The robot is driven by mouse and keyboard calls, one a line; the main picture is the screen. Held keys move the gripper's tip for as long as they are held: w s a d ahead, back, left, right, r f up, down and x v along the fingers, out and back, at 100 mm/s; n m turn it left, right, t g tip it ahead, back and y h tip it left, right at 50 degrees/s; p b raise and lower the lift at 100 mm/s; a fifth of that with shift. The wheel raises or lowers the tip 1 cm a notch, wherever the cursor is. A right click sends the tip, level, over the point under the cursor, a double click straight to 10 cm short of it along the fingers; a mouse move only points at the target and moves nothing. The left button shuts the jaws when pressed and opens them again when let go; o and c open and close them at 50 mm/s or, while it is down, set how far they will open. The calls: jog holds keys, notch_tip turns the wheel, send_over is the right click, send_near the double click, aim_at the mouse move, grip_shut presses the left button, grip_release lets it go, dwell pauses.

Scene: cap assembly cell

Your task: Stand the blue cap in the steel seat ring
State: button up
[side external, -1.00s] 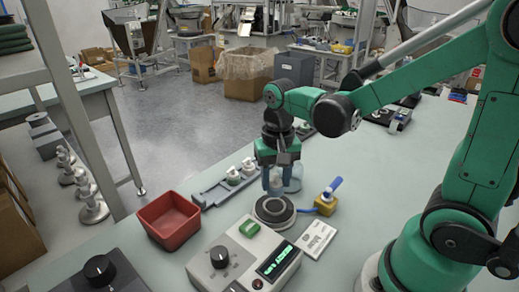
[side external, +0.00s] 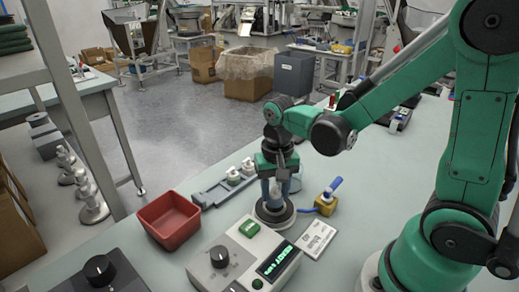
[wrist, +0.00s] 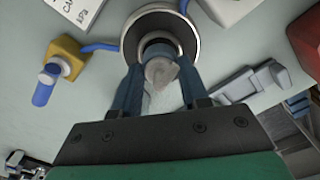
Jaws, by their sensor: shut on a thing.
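The steel seat ring (side external: 290,218) is a round fixture with a dark disc and bright rim on the bench behind the control box. It also shows at the top of the wrist view (wrist: 190,33). My gripper (side external: 271,200) points down over the ring, its blue fingers shut on a small cap. In the wrist view the cap (wrist: 160,70) sits between the fingertips (wrist: 160,82), with a pale greyish round face; its blue colour is hard to make out. The cap overlaps the ring's centre there. Whether it touches the seat is hidden by the fingers.
A control box (side external: 235,262) with a knob and lit display stands in front. A red bin (side external: 169,220) is left, and a grey rail (side external: 215,192) holds white parts behind it. A yellow block with a blue lever (side external: 326,203) and a card (side external: 316,238) lie right. A translucent vessel (side external: 296,183) stands behind my gripper.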

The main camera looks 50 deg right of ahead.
jog(key=shift+f, duration=0.1)
dwell(0.3)
jog(key=shift+f, duration=0.35)
dwell(0.6)
jog(key=o, duration=0.9)
jog(key=shift+r, duration=3.45)
